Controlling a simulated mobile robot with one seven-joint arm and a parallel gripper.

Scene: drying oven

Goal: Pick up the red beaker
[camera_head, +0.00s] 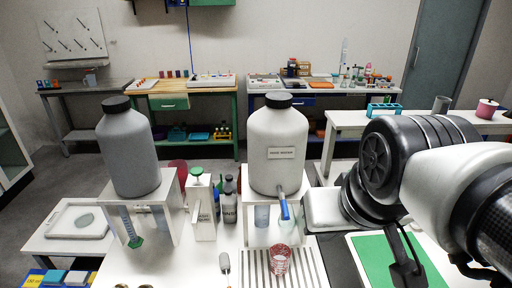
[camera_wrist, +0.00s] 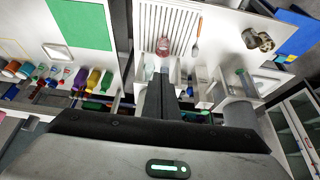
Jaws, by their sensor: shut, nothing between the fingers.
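The red beaker (camera_head: 279,260) is a small, see-through cup with a red patterned wall. It stands upright on a slotted white drain plate (camera_head: 310,270), in front of the white jug's stand. In the wrist view the red beaker (camera_wrist: 163,46) shows near the top middle, at the edge of the slotted plate (camera_wrist: 182,20). My gripper (camera_wrist: 162,80) has its dark fingers together and empty, pointing towards the beaker. The fingertips appear just short of it in the picture; the true gap is hard to judge.
A white jug (camera_head: 277,146) with a blue-handled tap (camera_head: 284,208) stands on a raised stand behind the beaker. A grey jug (camera_head: 130,150) stands to the left. A spatula (camera_head: 225,264) lies left of the plate. A green mat (camera_head: 376,258) lies to the right, under my arm.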

